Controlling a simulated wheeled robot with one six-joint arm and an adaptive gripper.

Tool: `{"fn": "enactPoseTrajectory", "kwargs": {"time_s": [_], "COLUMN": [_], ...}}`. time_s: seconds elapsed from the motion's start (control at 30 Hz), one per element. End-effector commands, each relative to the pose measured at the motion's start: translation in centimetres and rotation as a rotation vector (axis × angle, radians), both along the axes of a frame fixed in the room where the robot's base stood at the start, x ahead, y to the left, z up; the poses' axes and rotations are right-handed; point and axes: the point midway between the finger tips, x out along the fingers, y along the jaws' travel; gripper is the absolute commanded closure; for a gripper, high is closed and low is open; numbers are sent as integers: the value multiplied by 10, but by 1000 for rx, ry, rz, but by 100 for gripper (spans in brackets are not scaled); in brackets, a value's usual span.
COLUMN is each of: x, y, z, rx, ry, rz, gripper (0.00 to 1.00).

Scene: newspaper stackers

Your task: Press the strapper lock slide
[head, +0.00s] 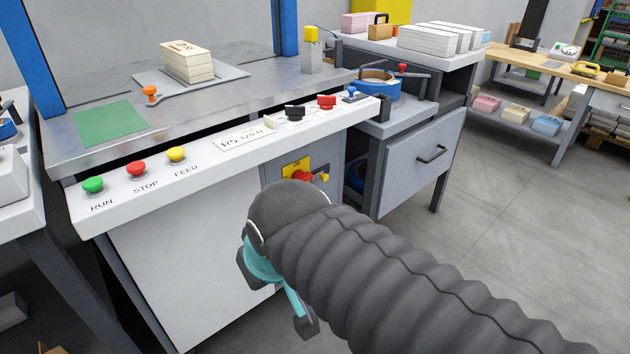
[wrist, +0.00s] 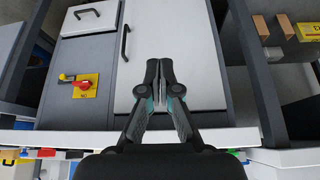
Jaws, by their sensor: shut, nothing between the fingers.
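A yellow switch plate (head: 297,168) marked ON is on the grey front of the strapper, under the control panel. It carries a red rotary knob (head: 302,176) and a small yellow tab (head: 322,177) at its right, which looks like the lock slide. In the wrist view the plate (wrist: 85,92), knob (wrist: 80,84) and tab (wrist: 67,77) are left of my fingers, uncovered. My gripper (wrist: 160,64) is shut and empty, apart from the plate. In the head view my gripper (head: 275,275) shows below the plate, partly hidden by my wrist.
The white control panel (head: 225,155) juts out above the plate, with RUN, STOP and FEED buttons and several knobs. A grey drawer cabinet (head: 425,150) stands at the right. The floor (head: 530,220) at the right is clear.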

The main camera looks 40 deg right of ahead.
Motion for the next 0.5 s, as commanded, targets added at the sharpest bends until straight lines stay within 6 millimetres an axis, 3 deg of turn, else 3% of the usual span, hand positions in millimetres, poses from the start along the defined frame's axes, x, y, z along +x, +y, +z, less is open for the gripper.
{"fn": "enactPoseTrajectory", "kwargs": {"time_s": [0.17,0.27,0.37,0.5], "x": [5,26,61,118], "y": [-5,-20,-53,-116], "z": [0,-1,-2,-1], "rx": [-14,-66,-168,-366], "ry": [-10,-50,-121,-236], "rz": [-4,-15,-21,8], "gripper": [100,100,100,100]}}
